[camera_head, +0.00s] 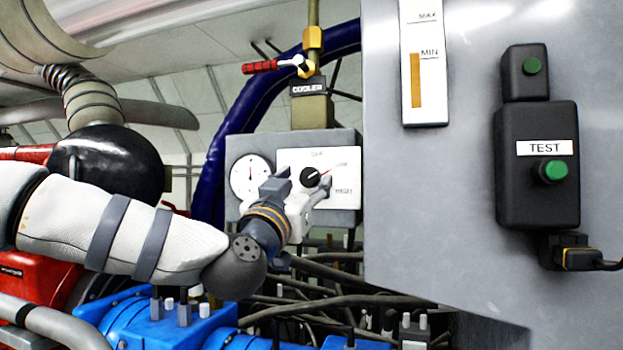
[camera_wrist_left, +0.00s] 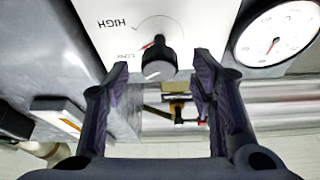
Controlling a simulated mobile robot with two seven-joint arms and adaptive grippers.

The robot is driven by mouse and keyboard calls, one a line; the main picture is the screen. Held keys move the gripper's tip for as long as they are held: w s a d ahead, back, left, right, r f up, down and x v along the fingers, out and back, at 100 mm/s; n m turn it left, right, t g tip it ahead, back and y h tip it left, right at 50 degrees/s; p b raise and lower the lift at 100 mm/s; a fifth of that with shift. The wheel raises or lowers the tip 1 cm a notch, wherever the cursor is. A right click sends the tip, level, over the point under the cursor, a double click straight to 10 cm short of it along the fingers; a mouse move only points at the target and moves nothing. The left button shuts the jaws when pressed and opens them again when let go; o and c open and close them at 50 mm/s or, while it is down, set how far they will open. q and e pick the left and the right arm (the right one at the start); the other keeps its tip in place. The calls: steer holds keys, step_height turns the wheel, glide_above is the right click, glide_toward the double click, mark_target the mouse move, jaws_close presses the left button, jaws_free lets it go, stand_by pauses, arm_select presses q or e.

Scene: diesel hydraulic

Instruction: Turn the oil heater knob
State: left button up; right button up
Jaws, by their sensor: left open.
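The oil heater knob (camera_head: 311,177) is a small black round knob with a red pointer, on a white dial plate (camera_head: 346,199) of a grey box. Its pointer is aimed to the upper right in the head view. In the wrist view the knob (camera_wrist_left: 156,63) sits between the tips of my left gripper (camera_wrist_left: 163,66), nearer the left finger, with its red mark near LOW. My left gripper (camera_head: 303,190) is open in front of the dial plate and partly covers it in the head view. I see no clear contact with the knob. My right gripper is not in view.
A white round gauge (camera_head: 251,176) is left of the knob on the same box. A red-handled valve (camera_head: 272,66) and COOLER block (camera_head: 310,100) stand above. A large grey panel (camera_head: 420,190) with a TEST button box (camera_head: 540,190) is on the right. Dark cables run below.

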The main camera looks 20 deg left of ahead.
mark_target(308, 179)
arm_select(q)
steer(key=shift+x, duration=1.75)
steer(key=shift+c, duration=0.2)
steer(key=c, duration=1.1)
steer(key=shift+c, duration=0.2)
steer(key=shift+n, duration=0.4)
steer(key=n+y, duration=0.2)
steer(key=n, duration=0.2)
steer(key=n+y, duration=0.2)
steer(key=n, duration=0.2)
steer(key=shift+f+g+y, duration=0.1)
steer(key=shift+g+y, duration=0.2)
steer(key=shift+g, duration=0.1)
steer(key=n+g+y, duration=0.1)
steer(key=n, duration=0.2)
steer(key=n+g+y, duration=0.1)
steer(key=n, duration=0.3)
steer(key=shift+y, duration=0.3)
steer(key=shift+n, duration=0.4)
